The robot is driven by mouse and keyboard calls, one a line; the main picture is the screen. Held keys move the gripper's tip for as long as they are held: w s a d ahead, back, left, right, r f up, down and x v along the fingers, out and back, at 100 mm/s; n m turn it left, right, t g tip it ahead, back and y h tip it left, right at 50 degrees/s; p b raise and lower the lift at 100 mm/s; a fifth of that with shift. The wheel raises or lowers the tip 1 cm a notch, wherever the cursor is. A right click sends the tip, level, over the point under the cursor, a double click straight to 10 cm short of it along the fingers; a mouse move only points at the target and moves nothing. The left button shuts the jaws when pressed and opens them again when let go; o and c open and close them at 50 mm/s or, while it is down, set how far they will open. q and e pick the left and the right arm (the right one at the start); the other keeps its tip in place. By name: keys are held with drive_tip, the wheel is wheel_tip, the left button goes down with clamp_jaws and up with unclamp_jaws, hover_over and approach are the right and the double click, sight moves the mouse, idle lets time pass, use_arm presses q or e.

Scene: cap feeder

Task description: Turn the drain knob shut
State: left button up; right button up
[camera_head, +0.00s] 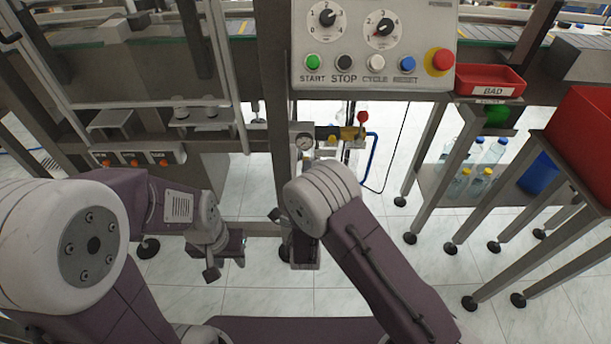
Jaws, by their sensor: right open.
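The air unit stands on the frame below the control panel, with a round pressure gauge (303,141), a brass-coloured valve body (350,133) and a red knob (363,117). I cannot make out the drain knob; the unit's lower part is hidden behind my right arm. My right gripper (300,250) is open, below the gauge and partly covered by my own wrist. I cannot tell whether it touches anything. My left gripper (225,262) hangs to the left of it, over the floor and apart from the air unit; its jaw opening is unclear.
The control panel (420,75) with buttons and dials is above the air unit. A blue hose (370,160) loops at its right. A red BAD tray (490,80) and a shelf with bottles (480,183) are at the right. A switch box (135,157) is at the left.

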drive_tip(key=s+p, duration=0.2)
drive_tip(key=s, duration=0.7)
drive_tip(key=shift+r, duration=0.15)
